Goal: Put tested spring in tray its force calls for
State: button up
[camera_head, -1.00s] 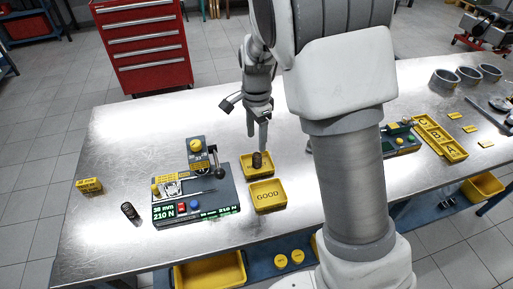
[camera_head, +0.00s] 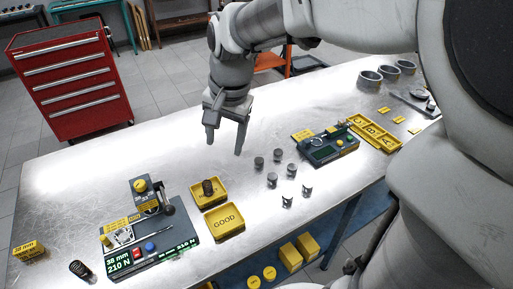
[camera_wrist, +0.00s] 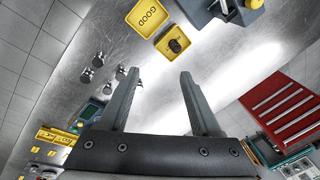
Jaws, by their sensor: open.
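A dark coil spring (camera_head: 208,187) stands upright in the rear yellow tray (camera_head: 222,200), whose label I cannot read. The spring and this tray also show in the wrist view, the spring (camera_wrist: 175,45) inside the tray walls. The front tray (camera_head: 224,222), marked GOOD, is empty. A second dark spring (camera_head: 80,269) lies on the table left of the blue-grey spring tester (camera_head: 180,248), whose display reads 38 mm and 210 N. My gripper (camera_head: 225,143) is open and empty above the table, behind and right of the trays. Its fingers (camera_wrist: 159,75) are spread with nothing between them.
Several small metal parts (camera_head: 272,180) stand on the table right of the trays. Beyond them are a second device (camera_head: 325,146), a yellow divided tray (camera_head: 375,136) and metal rings (camera_head: 370,80). A yellow block (camera_head: 27,251) sits at the left edge. A red tool cabinet (camera_head: 75,85) stands behind.

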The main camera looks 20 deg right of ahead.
jog(key=s+d+r+n+t, duration=0.1)
jog(key=s+n, duration=0.1)
jog(key=s, duration=0.2)
jog(key=s+d+r+n+t, duration=0.1)
jog(key=s+d+n, duration=0.1)
jog(key=s, duration=0.3)
jog(key=s+d+r+n+t+h, duration=0.1)
jog(key=s+n, duration=0.2)
jog(key=s, duration=0.2)
jog(key=shift+s+d+n, duration=0.2)
jog(key=shift+d+n, duration=0.1)
jog(key=shift+d, duration=0.05)
jog(key=shift+a+r, duration=0.15)
dwell(0.5)
